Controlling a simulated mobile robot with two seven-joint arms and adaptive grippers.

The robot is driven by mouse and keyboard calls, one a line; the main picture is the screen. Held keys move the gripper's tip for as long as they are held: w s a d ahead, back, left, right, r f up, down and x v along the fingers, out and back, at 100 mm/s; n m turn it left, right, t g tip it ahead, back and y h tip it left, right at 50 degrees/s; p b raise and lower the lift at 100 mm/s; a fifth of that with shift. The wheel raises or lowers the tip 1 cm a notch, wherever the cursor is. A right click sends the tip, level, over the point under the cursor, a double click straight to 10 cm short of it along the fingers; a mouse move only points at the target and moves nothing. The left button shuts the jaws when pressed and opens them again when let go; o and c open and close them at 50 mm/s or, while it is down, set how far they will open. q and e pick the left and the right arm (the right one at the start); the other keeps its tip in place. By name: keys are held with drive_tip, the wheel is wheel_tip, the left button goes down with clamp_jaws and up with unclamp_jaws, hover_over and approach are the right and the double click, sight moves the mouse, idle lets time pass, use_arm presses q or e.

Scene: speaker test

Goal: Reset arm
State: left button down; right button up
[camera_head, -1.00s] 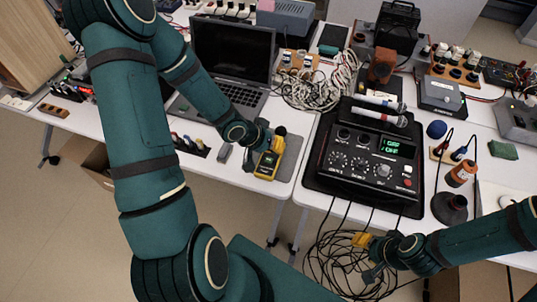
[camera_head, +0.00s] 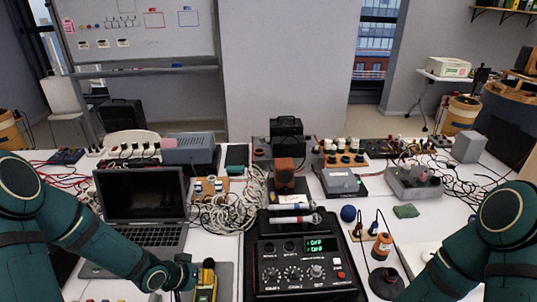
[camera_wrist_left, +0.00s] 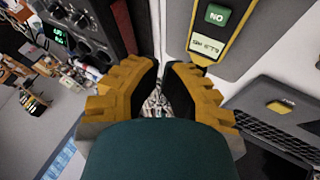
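My left gripper (camera_head: 185,277) is low in the head view, beside a yellow handheld tester (camera_head: 206,281) on a grey mat. In the left wrist view, the two yellow-and-black fingers of my left gripper (camera_wrist_left: 160,70) stand apart with nothing between them. The tester, with a green screen (camera_wrist_left: 217,14), lies beyond the right finger there, apart from it. My right arm (camera_head: 505,225) comes in at the right edge of the head view, and its gripper is out of the frame.
A black control box (camera_head: 300,262) with knobs and two microphones stands at front centre. A laptop (camera_head: 140,195) is on the left. Tangled cables (camera_head: 225,212), an orange bottle (camera_head: 382,246) and a round dark stand (camera_head: 386,283) crowd the table. A whiteboard (camera_head: 140,40) is behind.

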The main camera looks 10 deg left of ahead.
use_arm(q)
drive_tip(key=s+d+f+g, duration=0.2)
drive_tip(key=s+d, duration=0.3)
drive_tip(key=d, duration=0.3)
drive_tip(key=s+d+f+g, duration=0.2)
drive_tip(key=s+d+f, duration=0.2)
drive_tip(key=d, duration=0.3)
drive_tip(key=shift+s+d+f+y, duration=0.3)
drive_tip(key=shift+s+d+f, duration=0.1)
drive_tip(key=shift+f, duration=0.3)
